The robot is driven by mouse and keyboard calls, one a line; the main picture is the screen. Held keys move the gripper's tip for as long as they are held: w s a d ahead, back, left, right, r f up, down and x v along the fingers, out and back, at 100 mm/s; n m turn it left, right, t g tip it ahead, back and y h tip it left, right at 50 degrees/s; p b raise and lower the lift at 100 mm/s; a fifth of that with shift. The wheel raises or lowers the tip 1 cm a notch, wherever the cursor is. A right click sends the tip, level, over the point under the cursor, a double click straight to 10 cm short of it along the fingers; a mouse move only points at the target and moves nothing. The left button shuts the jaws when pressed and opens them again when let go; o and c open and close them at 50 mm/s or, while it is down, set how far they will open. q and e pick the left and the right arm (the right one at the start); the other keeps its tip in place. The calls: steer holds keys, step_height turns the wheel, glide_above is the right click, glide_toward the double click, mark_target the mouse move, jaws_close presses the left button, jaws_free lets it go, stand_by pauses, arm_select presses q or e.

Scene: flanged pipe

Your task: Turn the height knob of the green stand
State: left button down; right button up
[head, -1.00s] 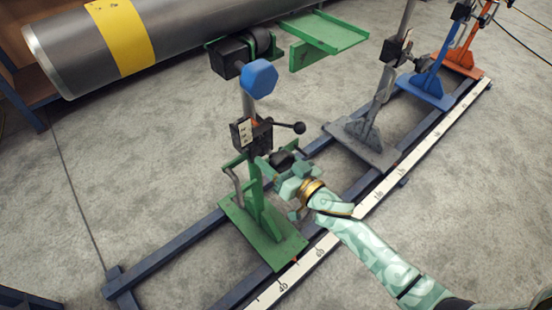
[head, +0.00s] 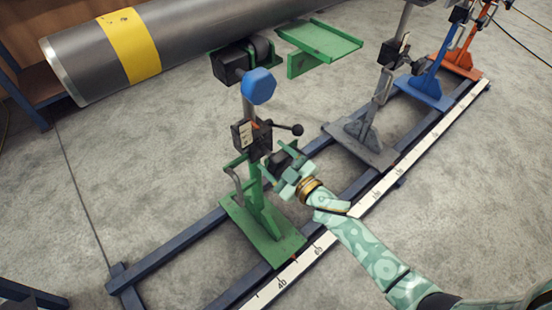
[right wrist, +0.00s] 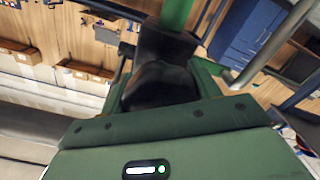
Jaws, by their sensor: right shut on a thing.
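The green stand (head: 262,232) stands on the blue rail frame, with a black clamp block and a ball-ended lever on its post. The dark height knob (head: 283,159) sticks out on the right side of the post, partly covered by my gripper. My right gripper (head: 282,168) is shut on the knob. In the right wrist view the black knob (right wrist: 160,85) sits between the green fingers, with the green post above it. My left gripper is out of view.
A steel pipe (head: 85,65) with a yellow band lies at the back left. Grey (head: 362,142), blue (head: 425,92) and orange (head: 460,66) stands line the rail to the right. A ruler strip (head: 345,222) runs along the front.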

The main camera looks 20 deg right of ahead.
steer(key=n, duration=0.2)
steer(key=shift+n, duration=0.4)
steer(key=n, duration=0.2)
steer(key=shift+n, duration=0.4)
steer(key=n, duration=0.2)
steer(key=shift+n, duration=0.3)
steer(key=n, duration=0.2)
steer(key=shift+n+b, duration=0.3)
steer(key=shift+b, duration=0.05)
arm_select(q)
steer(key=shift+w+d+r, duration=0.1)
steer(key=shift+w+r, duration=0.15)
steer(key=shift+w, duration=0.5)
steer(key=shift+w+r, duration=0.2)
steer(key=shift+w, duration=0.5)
arm_select(e)
steer(key=shift+n, duration=0.6)
steer(key=o, duration=1)
steer(key=shift+r, duration=0.1)
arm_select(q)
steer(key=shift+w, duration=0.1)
arm_select(e)
steer(key=shift+d, duration=0.1)
